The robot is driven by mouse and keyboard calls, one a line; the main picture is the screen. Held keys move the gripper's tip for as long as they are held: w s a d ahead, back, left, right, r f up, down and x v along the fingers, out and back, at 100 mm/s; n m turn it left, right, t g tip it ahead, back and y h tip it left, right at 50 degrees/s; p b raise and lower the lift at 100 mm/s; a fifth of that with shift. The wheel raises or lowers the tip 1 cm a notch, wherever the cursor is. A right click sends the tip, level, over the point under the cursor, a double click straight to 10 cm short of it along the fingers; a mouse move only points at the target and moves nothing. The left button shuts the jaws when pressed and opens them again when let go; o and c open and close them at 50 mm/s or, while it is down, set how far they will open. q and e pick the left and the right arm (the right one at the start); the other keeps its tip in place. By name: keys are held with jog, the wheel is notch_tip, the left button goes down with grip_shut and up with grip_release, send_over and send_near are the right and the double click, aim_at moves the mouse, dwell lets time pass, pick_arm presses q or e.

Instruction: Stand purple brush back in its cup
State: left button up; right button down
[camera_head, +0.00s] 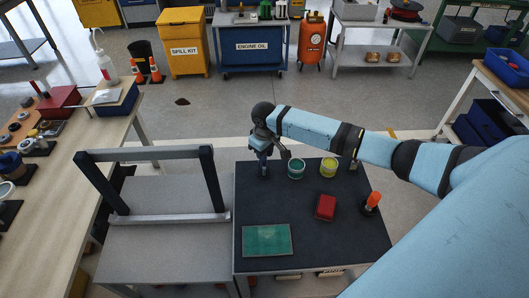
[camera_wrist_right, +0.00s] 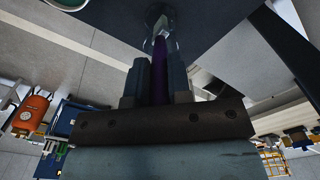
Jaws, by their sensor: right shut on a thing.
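My right gripper (camera_head: 264,158) is over the back left corner of the dark-topped table (camera_head: 285,200), pointing down. In the right wrist view, its fingers (camera_wrist_right: 158,85) are shut on the purple brush (camera_wrist_right: 160,68). A grey, rounded, shiny shape (camera_wrist_right: 160,18) is at the far end of the brush. I cannot tell whether it is the brush's cup or part of the brush. In the head view the brush is mostly hidden by the gripper, and its cup cannot be made out. My left gripper is not in view.
A teal cup (camera_head: 296,169) and a yellow cup (camera_head: 328,168) stand just right of my right gripper. A red block (camera_head: 325,207), an orange-topped item (camera_head: 373,201) and a green mat (camera_head: 267,240) are on the same table. A grey cart (camera_head: 160,240) with a dark frame stands left.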

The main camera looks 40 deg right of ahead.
jog(key=c, duration=1.1)
grip_release()
jog(key=shift+f, duration=0.15)
jog(key=shift+o, duration=0.2)
